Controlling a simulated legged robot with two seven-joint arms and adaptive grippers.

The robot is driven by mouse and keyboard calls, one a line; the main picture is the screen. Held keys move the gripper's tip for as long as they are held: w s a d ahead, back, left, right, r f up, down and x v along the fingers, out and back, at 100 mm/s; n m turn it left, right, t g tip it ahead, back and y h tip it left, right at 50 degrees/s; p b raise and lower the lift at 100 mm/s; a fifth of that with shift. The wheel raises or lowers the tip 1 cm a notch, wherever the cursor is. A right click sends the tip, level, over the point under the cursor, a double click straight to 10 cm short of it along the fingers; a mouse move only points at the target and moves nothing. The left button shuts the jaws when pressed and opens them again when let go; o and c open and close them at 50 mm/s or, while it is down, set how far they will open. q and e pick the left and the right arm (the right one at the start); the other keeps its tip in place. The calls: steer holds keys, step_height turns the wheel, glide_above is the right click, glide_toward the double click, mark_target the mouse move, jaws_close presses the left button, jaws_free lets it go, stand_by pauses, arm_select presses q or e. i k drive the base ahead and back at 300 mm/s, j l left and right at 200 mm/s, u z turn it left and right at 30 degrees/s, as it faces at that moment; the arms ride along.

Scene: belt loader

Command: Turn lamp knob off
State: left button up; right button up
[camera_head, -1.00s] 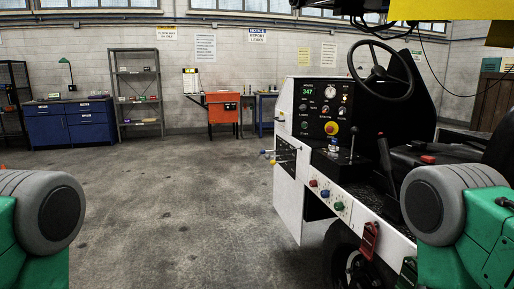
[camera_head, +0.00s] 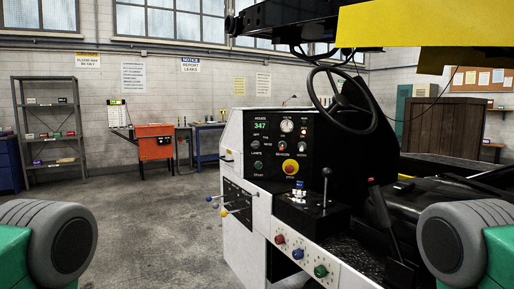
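The black control panel (camera_head: 279,146) of the belt loader faces me a little right of the middle. A small dark knob (camera_head: 256,144) sits on its left side, just above a label that seems to read LAMPS. Which way the knob points is too small to tell. A green button (camera_head: 258,165) is below it, and a large red and yellow stop button (camera_head: 290,167) is to its lower right. Only upper parts of my arms show at the lower left and lower right edges. Neither gripper is in view, and nothing of mine touches the panel.
The steering wheel (camera_head: 343,105) rises right of the panel. Levers (camera_head: 228,206) stick out from the loader's left side. A yellow beam (camera_head: 430,28) hangs at the upper right. Open floor (camera_head: 165,228) lies to the left. An orange cabinet (camera_head: 155,143) and shelf (camera_head: 50,130) stand behind.

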mark_target(255, 145)
steer(key=i+j+z, duration=0.1)
steer(key=i+j, duration=0.4)
steer(key=i, duration=0.15)
steer(key=i+j, duration=0.55)
steer(key=i+l+z, duration=0.05)
steer(key=i, duration=0.05)
